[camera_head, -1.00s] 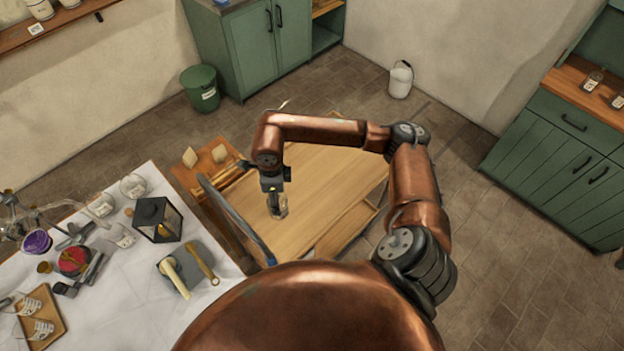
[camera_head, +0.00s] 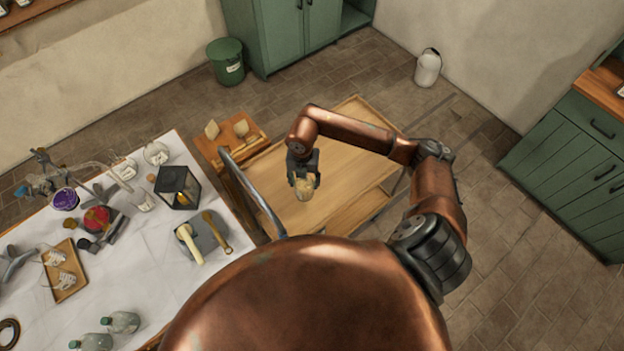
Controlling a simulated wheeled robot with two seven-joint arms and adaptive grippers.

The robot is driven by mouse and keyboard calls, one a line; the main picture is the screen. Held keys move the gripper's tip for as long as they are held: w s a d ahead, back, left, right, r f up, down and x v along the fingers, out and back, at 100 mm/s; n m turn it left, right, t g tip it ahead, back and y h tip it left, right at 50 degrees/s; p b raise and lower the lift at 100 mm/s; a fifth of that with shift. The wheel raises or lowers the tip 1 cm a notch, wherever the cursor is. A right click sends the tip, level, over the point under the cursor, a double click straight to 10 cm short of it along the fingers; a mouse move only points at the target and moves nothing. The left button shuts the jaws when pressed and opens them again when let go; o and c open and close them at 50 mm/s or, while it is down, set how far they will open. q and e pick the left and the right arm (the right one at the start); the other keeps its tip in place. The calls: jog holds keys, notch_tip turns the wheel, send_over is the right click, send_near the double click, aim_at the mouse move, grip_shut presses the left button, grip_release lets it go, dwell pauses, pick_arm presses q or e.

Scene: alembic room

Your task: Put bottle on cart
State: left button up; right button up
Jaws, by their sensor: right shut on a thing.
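The cart (camera_head: 352,172) has a pale wooden top and a grey curved handle rail at its left side. My right gripper (camera_head: 304,184) is over the near-left part of the cart top, pointing down. It is shut on a small glass bottle (camera_head: 304,190) with pale, yellowish contents or label. The bottle looks roughly upright over the cart top. I cannot tell whether its base touches the wood. The gripper hides its upper part. My left gripper is not in view.
A white-covered table (camera_head: 132,255) at left holds a black lantern (camera_head: 178,187), a tray (camera_head: 66,272), glassware and greenish bottles (camera_head: 122,322). A green bin (camera_head: 226,62) and a white container (camera_head: 428,68) stand on the floor. Most of the cart top is clear.

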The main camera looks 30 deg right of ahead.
aim_at(304, 191)
jog(key=shift+f, duration=3.2)
jog(key=shift+f, duration=0.15)
jog(key=o, duration=1.5)
jog(key=shift+o, duration=0.2)
notch_tip(304, 191, up, 12)
jog(key=shift+r+b, duration=0.15)
jog(key=shift+b, duration=0.2)
